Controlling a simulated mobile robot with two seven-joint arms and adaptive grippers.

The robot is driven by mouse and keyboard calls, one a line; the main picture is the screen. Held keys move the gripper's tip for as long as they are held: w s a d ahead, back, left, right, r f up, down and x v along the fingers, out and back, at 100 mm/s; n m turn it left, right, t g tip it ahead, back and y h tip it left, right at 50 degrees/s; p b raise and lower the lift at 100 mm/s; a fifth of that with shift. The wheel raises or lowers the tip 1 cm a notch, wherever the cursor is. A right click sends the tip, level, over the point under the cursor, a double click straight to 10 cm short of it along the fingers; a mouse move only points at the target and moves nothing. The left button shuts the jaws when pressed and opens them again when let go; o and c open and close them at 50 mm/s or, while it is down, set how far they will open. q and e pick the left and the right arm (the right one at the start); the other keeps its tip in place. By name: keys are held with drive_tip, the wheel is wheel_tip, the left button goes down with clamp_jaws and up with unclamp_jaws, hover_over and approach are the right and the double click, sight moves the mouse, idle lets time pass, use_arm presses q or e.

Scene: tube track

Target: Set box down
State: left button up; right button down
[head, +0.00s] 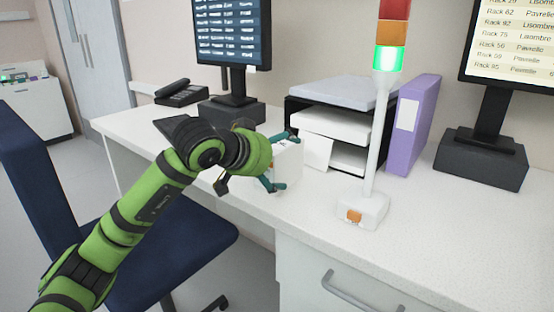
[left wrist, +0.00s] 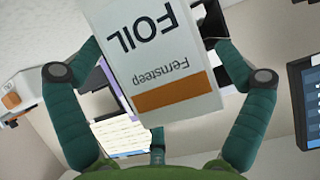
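A white box (head: 288,168) shows behind my left gripper (head: 289,160) in the head view, near the front edge of the white desk (head: 450,215). In the left wrist view the box (left wrist: 160,60) carries the words FOIL and Fernsteep and an orange band. The fingers and wrist hide part of the box in the head view. I cannot tell whether its underside touches the desk. My right gripper is not in view.
A signal tower (head: 371,150) lit green stands right of the box. Behind are a paper tray (head: 335,122), a purple binder (head: 412,125) and a monitor (head: 233,35). A phone (head: 182,93) is at the back left. A blue chair (head: 190,245) stands in front. The right front desktop is clear.

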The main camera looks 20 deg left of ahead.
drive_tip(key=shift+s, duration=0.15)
use_arm(q)
drive_tip(key=shift+s+r, duration=0.1)
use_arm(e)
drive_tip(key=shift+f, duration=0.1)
use_arm(q)
drive_tip(key=shift+s+a+r, duration=0.15)
drive_tip(key=shift+s, duration=0.1)
drive_tip(key=v, duration=1.1)
drive_tip(key=shift+b, duration=0.3)
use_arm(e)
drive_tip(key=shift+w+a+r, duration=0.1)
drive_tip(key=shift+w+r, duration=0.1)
use_arm(q)
drive_tip(key=shift+s, duration=0.1)
